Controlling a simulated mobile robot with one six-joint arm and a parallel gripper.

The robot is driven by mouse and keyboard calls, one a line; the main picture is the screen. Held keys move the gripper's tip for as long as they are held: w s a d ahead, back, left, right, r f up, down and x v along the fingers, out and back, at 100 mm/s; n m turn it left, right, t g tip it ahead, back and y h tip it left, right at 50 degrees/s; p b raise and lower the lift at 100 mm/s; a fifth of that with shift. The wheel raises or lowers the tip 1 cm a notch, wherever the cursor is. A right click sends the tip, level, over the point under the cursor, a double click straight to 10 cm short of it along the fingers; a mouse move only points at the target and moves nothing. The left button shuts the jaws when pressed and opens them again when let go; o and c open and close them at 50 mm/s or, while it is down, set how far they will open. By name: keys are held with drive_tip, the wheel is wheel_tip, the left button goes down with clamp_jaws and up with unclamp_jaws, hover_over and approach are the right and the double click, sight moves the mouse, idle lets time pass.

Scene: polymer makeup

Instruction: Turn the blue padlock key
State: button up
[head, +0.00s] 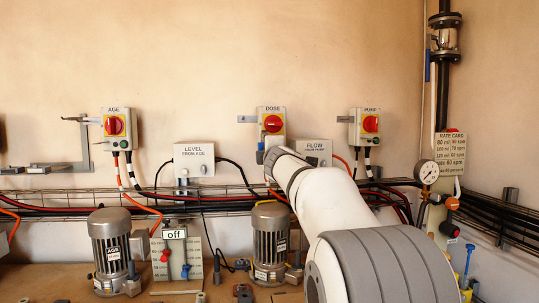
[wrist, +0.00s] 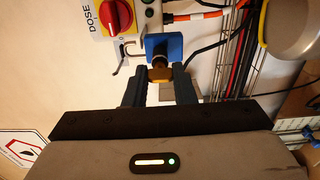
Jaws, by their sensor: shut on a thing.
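The blue padlock (wrist: 166,46) hangs at the DOSE switch box (wrist: 110,18) in the wrist view, beside a bent metal hook (wrist: 124,55). A brass-coloured key (wrist: 160,75) with a dark stem sticks out of the padlock toward me. My gripper (wrist: 160,80) is shut on the key, one dark finger on each side of it. In the head view, the DOSE switch box (head: 271,123) with its red knob is on the wall. A small bit of blue (head: 260,157) shows below it; my arm hides the key and gripper there.
AGE (head: 115,128) and PUMP (head: 368,127) switch boxes flank the DOSE box. The LEVEL box (head: 194,160) and FLOW box (head: 315,152) are close by. A wire cable tray (head: 80,213) runs below, above motors such as the DOSE motor (head: 270,243).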

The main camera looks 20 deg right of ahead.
drive_tip(key=o, duration=1)
drive_tip(key=s+a, duration=0.1)
drive_tip(key=s, duration=0.6)
drive_tip(key=shift+s+a+b, duration=0.3)
drive_tip(key=shift+b, duration=0.15)
